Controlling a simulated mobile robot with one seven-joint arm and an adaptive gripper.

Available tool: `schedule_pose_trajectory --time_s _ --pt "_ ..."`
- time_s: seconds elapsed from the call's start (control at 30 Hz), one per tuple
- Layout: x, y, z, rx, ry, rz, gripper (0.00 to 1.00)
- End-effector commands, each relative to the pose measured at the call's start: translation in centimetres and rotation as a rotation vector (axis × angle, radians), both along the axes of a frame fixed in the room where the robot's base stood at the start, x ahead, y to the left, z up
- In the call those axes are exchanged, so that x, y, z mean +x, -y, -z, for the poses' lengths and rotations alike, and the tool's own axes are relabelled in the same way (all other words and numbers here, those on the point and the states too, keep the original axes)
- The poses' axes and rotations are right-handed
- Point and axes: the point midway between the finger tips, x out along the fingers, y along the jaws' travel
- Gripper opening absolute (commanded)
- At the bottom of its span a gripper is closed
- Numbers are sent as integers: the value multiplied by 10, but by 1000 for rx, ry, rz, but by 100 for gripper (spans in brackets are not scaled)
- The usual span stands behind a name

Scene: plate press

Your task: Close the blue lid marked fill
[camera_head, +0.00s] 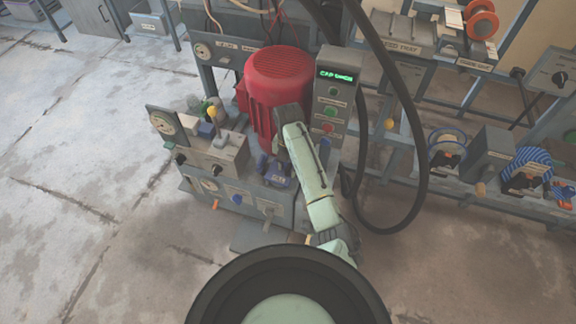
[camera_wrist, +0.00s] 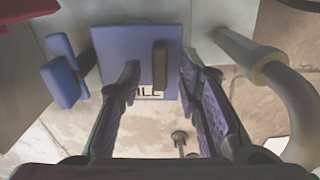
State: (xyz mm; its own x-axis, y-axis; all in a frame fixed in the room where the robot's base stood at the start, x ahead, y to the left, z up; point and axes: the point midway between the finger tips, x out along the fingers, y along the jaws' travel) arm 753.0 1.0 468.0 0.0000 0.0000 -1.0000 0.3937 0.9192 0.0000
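The blue lid (camera_wrist: 115,50) fills the upper middle of the wrist view as a flat square plate. A white label with dark letters, partly hidden and ending in "ILL", is near its lower edge. A dark upright bar (camera_wrist: 160,62) stands on the lid. My gripper (camera_wrist: 160,70) is open, its two purple-padded fingers on either side of the bar with gaps to both. I cannot tell whether the fingertips touch the lid. In the head view a blue part (camera_head: 278,180), apparently the lid, is low in front of the red motor, partly hidden by my arm.
The red motor (camera_head: 279,82) and the grey control box (camera_head: 332,112) with a lit green display stand close to my arm. A bent grey pipe (camera_wrist: 285,85) is right of the fingers, and a blue block (camera_wrist: 62,82) is left. Black hoses (camera_head: 415,150) hang at the right.

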Motion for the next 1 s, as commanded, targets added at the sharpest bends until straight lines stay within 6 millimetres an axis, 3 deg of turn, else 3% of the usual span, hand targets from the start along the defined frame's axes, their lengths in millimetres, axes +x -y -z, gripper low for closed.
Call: schedule_pose_trajectory --time_s 0.33,0.8,1.0 --pt "1 0 -11 0 3 0 32" --pt "1 1 -102 -2 4 0 32" --pt "0 0 -119 -1 2 0 32"
